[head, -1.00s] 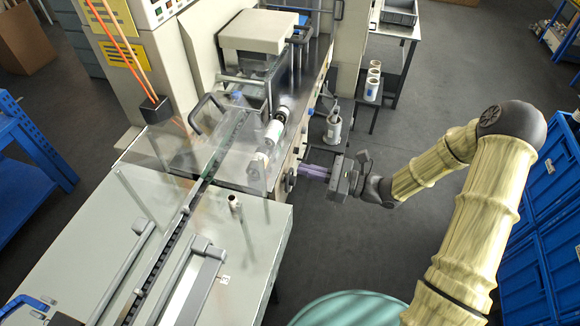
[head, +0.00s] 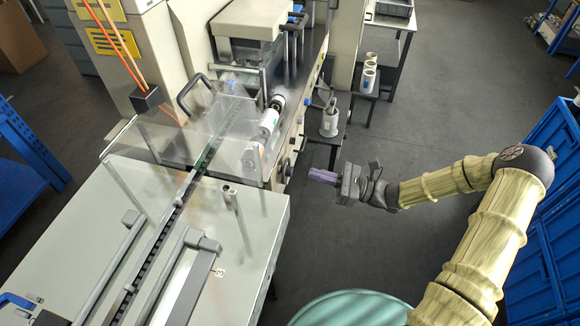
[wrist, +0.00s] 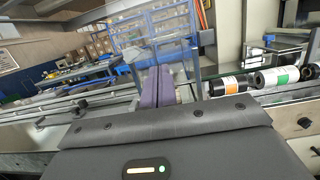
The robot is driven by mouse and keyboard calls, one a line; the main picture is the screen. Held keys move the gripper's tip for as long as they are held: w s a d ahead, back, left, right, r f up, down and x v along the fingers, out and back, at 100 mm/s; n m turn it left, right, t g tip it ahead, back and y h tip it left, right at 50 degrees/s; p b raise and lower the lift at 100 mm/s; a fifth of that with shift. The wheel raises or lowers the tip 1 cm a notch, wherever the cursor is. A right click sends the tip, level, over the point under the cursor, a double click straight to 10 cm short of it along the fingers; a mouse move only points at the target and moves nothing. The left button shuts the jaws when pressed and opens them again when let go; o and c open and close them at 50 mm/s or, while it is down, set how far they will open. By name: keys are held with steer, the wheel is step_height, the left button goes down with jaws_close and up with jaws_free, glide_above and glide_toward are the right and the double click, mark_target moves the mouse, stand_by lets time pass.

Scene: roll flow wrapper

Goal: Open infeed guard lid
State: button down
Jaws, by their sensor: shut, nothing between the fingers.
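The infeed guard lid (head: 158,142) is a clear panel lying over the infeed conveyor, left of centre in the head view. Its outline is hard to trace because it is see-through. A black bar handle (head: 194,92) stands near its far left edge; I cannot tell whether it belongs to the lid. My gripper (head: 312,175), with purple fingers, is shut and empty. It is right of the machine's side, apart from it, beside a round knob (head: 285,170). In the wrist view the fingers (wrist: 165,75) point toward the machine's clear guard panels.
The infeed conveyor (head: 165,225) runs along the grey machine bed (head: 70,235). A film roll (head: 270,122) sits beside the guard. White rolls (head: 369,75) stand on a side table behind. Blue crates (head: 555,210) are at the right.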

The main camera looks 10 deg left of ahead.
steer(key=shift+y, duration=0.4)
steer(key=f, duration=0.1)
steer(key=w+d+f+b, duration=0.1)
steer(key=f, duration=0.2)
steer(key=shift+w+d+f+b, duration=0.15)
steer(key=shift+w+f+b, duration=0.15)
steer(key=shift+w+f, duration=0.1)
steer(key=r+p+x, duration=0.1)
steer(key=p+x, duration=0.1)
steer(key=x, duration=0.4)
steer(key=r+p+x, duration=0.1)
steer(key=p+x, duration=0.2)
steer(key=x, duration=0.4)
steer(key=shift+d+r, duration=0.35)
steer(key=shift+d, duration=0.05)
steer(key=shift+w+r+t, duration=0.1)
steer(key=shift+t, duration=0.3)
